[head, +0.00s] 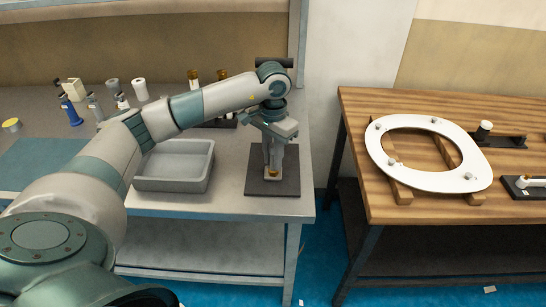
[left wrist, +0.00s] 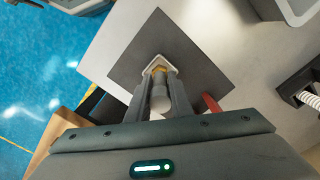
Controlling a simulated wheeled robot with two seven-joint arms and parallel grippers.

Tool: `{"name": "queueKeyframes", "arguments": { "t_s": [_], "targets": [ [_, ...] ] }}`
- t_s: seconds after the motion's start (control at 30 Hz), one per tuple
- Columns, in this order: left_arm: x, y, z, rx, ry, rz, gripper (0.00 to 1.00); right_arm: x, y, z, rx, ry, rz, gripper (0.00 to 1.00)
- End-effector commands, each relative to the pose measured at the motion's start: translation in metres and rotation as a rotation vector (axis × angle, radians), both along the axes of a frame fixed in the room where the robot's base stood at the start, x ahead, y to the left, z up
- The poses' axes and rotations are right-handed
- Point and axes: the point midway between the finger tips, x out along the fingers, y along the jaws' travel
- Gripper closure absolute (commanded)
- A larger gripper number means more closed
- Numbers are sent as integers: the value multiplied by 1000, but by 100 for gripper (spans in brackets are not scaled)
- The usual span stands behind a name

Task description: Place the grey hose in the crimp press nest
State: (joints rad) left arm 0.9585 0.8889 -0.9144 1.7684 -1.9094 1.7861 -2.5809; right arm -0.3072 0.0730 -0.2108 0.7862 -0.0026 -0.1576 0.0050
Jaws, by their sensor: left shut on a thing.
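My left gripper (head: 273,165) points down over a dark square plate (head: 290,187) near the right end of the grey bench. In the left wrist view its fingers (left wrist: 160,104) are shut on the grey hose (left wrist: 160,100), a short grey cylinder with a brass-coloured end (left wrist: 158,70). That end lies at a small pale angled nest (left wrist: 150,66) on the dark plate (left wrist: 195,60). I cannot tell whether the hose is fully seated in the nest. The fingers hide most of the hose in the head view. My right gripper is not in view.
A grey tray (head: 147,184) stands left of the plate. Several small bottles and fittings stand at the back left, including a blue one (head: 70,110). Across a gap, a wooden table (head: 390,103) holds a white toilet seat (head: 470,178). The bench's front edge is close to the plate.

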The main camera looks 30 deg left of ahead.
Motion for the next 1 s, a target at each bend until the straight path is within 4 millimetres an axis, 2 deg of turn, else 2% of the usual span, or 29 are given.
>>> {"name": "queueKeyframes", "arguments": {
  "t_s": [0.2,0.23,0.3,0.83,0.93,1.0],
  "targets": [
    [0,0,-1,0,-1,0,100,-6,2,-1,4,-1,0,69],
    [0,0,-1,0,0,0,73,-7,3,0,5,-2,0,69],
    [0,0,-1,0,0,0,62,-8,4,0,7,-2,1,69],
    [0,0,3,0,0,0,62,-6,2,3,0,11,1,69],
    [1,0,12,0,-3,0,62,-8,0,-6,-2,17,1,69],
    [1,0,20,0,-4,0,62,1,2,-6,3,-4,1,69]
  ]
}}
